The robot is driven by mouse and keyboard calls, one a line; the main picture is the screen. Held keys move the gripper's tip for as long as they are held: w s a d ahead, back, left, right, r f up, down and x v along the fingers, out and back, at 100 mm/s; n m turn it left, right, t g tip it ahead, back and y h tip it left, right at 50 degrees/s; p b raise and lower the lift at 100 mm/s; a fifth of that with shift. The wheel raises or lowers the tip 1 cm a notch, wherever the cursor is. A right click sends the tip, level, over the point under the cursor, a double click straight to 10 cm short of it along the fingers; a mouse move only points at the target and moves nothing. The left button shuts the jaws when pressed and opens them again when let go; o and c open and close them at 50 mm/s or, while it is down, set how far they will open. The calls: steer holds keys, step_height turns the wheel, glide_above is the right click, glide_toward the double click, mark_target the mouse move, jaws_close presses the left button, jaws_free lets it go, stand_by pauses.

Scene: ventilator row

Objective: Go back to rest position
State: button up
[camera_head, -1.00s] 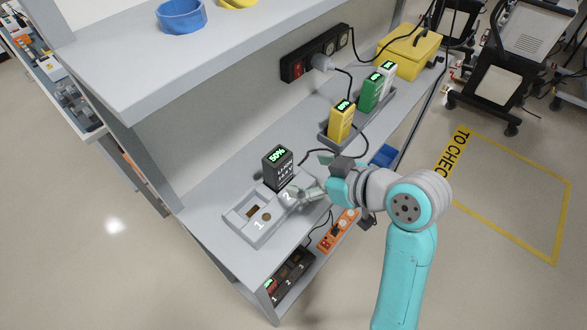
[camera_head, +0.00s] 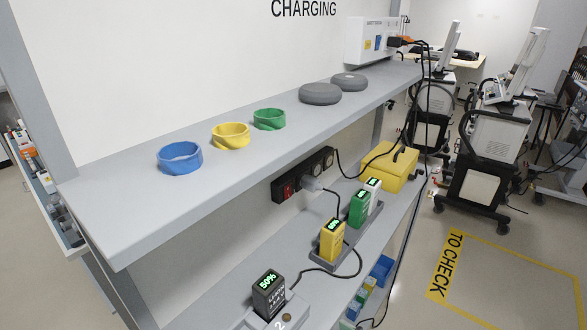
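My gripper and arm are out of the picture, so I cannot see the gripper's state. A dark battery (camera_head: 268,296) with a green 50% display stands upright at the bottom of the picture, in the light grey two-place dock (camera_head: 287,318) on the lower shelf. The dock is cut off by the lower edge. Only the number 2 shows on it.
The upper shelf (camera_head: 130,217) bears blue (camera_head: 180,158), yellow (camera_head: 231,136) and green (camera_head: 269,119) rings and two grey discs. Yellow (camera_head: 332,240) and green (camera_head: 359,209) batteries stand in a rack. A yellow case (camera_head: 388,168) lies behind. Wheeled machines stand right; marked floor (camera_head: 500,285) is clear.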

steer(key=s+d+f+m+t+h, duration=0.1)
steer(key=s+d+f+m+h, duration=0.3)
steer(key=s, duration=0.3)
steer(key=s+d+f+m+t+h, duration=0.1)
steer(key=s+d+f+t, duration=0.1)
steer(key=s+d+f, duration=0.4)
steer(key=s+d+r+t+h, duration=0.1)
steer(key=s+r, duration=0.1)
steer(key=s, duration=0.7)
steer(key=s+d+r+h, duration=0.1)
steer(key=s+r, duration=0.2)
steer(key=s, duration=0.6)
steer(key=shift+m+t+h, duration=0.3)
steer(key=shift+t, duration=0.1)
